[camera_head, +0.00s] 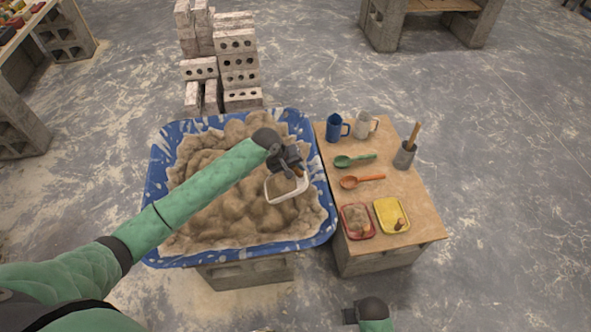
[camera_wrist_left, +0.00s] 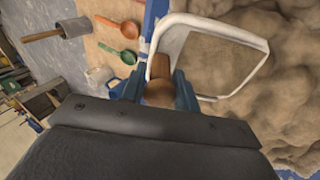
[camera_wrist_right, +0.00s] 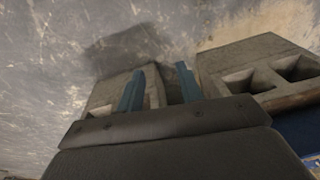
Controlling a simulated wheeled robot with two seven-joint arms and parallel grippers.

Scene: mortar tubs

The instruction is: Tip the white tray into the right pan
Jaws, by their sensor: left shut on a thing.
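My left gripper (camera_head: 287,163) is shut on the white tray (camera_head: 288,199) and holds it over the large blue tub of sandy mortar. In the left wrist view the tray's white rim (camera_wrist_left: 215,25) shows tilted, with a brown rounded piece (camera_wrist_left: 158,93) between the fingers (camera_wrist_left: 158,88). Whether mortar lies in the tray or shows beyond it, I cannot tell. The yellow pan (camera_head: 381,207), the right one of two, sits on the board with a small brown lump in it. The red pan (camera_head: 345,222) beside it holds mortar. My right gripper (camera_wrist_right: 160,82) is open and empty, low near the blocks.
The blue tub (camera_head: 157,185) stands left of the wooden board (camera_head: 425,222). On the board are a blue mug (camera_head: 334,128), a white mug (camera_head: 363,125), green and orange spoons, and a grey cup (camera_head: 404,156) with a wooden handle. Concrete blocks (camera_head: 238,60) are stacked behind.

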